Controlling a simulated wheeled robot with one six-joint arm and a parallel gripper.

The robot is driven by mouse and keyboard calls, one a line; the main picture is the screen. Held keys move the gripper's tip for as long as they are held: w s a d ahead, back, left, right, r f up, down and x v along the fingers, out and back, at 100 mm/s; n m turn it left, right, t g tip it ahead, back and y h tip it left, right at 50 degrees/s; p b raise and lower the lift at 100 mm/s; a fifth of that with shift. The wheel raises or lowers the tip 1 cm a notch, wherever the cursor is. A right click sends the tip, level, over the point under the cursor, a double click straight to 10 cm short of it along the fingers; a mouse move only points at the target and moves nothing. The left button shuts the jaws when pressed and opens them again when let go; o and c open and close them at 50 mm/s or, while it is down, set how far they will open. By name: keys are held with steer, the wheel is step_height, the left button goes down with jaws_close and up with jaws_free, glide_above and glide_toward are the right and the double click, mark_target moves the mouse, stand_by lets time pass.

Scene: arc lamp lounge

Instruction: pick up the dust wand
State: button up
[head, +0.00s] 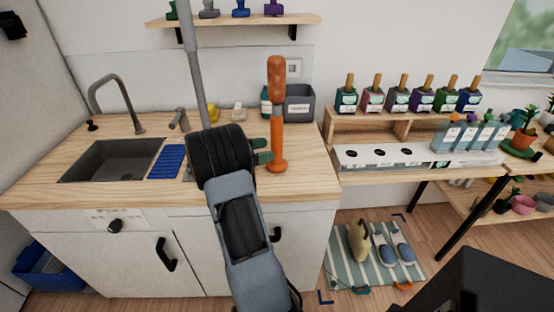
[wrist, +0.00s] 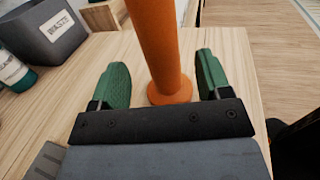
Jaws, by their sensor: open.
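The dust wand (head: 277,125) appears to be the orange upright piece standing on a round foot on the wooden counter, right of the sink. My gripper (head: 262,151) is at its lower part, coming from the left in the head view. In the wrist view, the orange shaft (wrist: 155,40) rises between the two green fingers of my gripper (wrist: 162,80). Gaps show on both sides of the shaft, so the gripper is open and not closed on it. The wand's upper end is out of the wrist view.
A grey bin labelled WASTE (wrist: 50,32) and a green bottle (wrist: 14,70) stand behind the wand. The sink (head: 108,160) is to the left. The counter's right edge (head: 336,180) is close to the wand. A shelf of bottles (head: 405,125) lies beyond it.

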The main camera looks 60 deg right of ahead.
steer(key=shift+x, duration=3.1)
steer(key=c, duration=1.2)
steer(key=shift+c, duration=0.4)
steer(key=shift+r, duration=0.1)
